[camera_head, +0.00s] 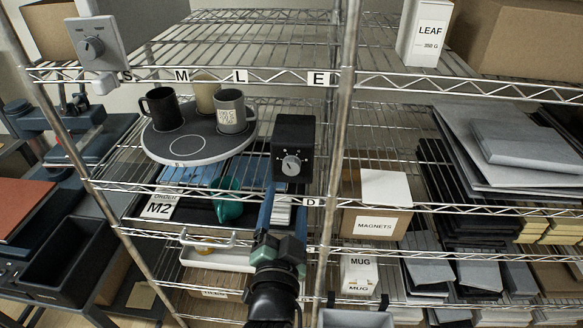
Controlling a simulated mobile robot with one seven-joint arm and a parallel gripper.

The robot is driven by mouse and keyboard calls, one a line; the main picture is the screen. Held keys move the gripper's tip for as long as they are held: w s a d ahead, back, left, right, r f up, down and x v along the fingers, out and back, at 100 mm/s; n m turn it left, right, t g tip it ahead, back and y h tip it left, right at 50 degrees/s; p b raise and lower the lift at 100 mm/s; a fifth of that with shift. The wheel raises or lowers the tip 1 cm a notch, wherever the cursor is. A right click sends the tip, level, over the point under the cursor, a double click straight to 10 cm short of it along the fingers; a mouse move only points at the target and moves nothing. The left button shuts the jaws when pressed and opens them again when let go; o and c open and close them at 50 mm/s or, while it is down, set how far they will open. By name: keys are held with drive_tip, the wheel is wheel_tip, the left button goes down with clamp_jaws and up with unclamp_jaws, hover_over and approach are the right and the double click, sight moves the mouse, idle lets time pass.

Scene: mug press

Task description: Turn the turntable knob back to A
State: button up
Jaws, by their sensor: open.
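The turntable knob (291,165) is a pale round dial on the front of a black box (293,133) on the middle shelf. Its letters are too small to read. My gripper (284,200) is just below and in front of the knob, its blue fingers pointing up toward it. The fingers are apart with nothing seen between them; I cannot tell whether they touch the knob. The round grey turntable (184,150) stands left of the box. It carries a black mug (163,108), a beige mug (206,94) partly hidden behind, and a grey printed mug (232,112).
Another knob (92,47) is on a grey box at the upper left. A shelf post (338,130) rises right of the black box. A green cone-like item (229,203) and an M2 card (159,209) lie below the turntable. A MAGNETS box (375,222) is to the right.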

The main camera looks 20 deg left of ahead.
sight(292, 169)
drive_tip(key=p+x, duration=0.1)
drive_tip(key=x, duration=0.8)
drive_tip(key=shift+w+p, duration=0.25)
drive_tip(key=shift+p, duration=0.1)
clamp_jaws()
